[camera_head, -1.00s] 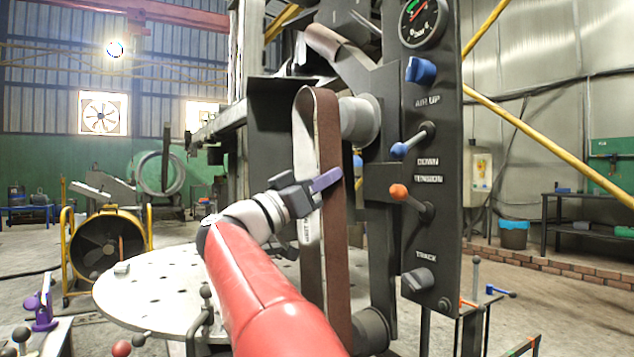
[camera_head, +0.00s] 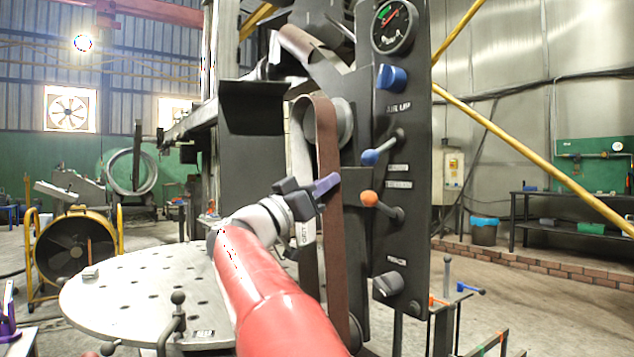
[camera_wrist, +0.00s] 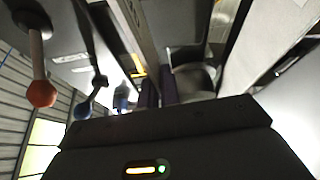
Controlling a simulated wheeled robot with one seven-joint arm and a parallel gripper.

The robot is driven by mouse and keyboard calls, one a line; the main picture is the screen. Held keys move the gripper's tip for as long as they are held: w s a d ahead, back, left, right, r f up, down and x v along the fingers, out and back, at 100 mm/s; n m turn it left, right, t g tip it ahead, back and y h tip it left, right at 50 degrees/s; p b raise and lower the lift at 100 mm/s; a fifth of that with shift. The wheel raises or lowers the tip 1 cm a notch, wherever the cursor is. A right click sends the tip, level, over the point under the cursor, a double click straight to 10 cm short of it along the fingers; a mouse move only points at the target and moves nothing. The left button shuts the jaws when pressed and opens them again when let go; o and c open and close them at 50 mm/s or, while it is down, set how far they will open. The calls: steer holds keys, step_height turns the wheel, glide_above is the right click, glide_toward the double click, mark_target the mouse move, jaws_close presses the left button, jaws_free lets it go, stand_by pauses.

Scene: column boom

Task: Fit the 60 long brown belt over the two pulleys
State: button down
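The long brown belt (camera_head: 329,230) is an upright loop with a pale inner face, hanging beside the machine's dark panel. Its top bend is at the upper pulley (camera_head: 345,124), a grey drum that shows behind and through the loop. I cannot tell how far the belt lies over the drum. The lower pulley (camera_head: 355,333) is mostly hidden by the belt and my red arm. My gripper (camera_head: 327,184) is shut on the belt at mid-height, with a purple finger across the brown strand. In the wrist view the two purple fingers (camera_wrist: 159,92) are close together.
The control panel (camera_head: 402,150) stands just right of the belt, with a blue lever (camera_head: 372,157), an orange-knobbed lever (camera_head: 371,198) and a gauge (camera_head: 394,25). A round perforated table (camera_head: 130,300) lies left of my arm. A yellow fan (camera_head: 70,250) stands farther left.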

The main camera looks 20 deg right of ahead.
steer(key=shift+w+d+p, duration=0.2)
steer(key=shift+d, duration=0.4)
steer(key=shift+w+d+p, duration=0.15)
steer(key=shift+w+d, duration=0.05)
steer(key=shift+d, duration=0.4)
steer(key=shift+d+r+p, duration=0.1)
steer(key=shift+p, duration=0.2)
stand_by(0.3)
steer(key=c, duration=1.5)
jaws_free()
steer(key=shift+c, duration=0.2)
steer(key=shift+o, duration=0.4)
steer(key=shift+o, duration=1.1)
